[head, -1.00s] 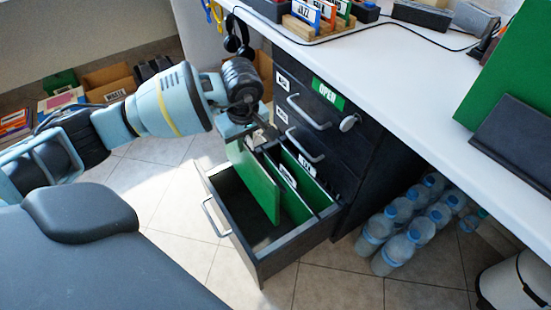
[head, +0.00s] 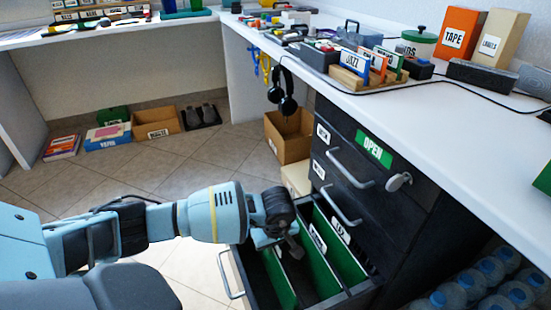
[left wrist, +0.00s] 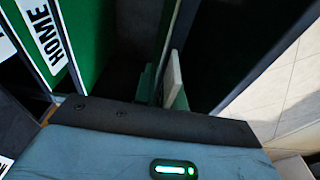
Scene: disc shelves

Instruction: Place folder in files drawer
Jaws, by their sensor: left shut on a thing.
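My left gripper (head: 291,247) is shut on a green folder (head: 279,279) at the open files drawer (head: 247,284). The folder hangs upright, at least partly inside the drawer, towards its handle side. My gripper covers its top; whether its lower edge touches the drawer floor is hidden. Two more green folders with white labels stand behind it in the drawer. My right gripper is out of view.
The dark cabinet has closed upper drawers, a green OPEN label (head: 374,149) and a key or knob (head: 399,181). The white desk (head: 450,110) overhangs it. Headphones (head: 284,91) hang by a cardboard box (head: 289,135). Water bottles (head: 490,270) stand right of the cabinet.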

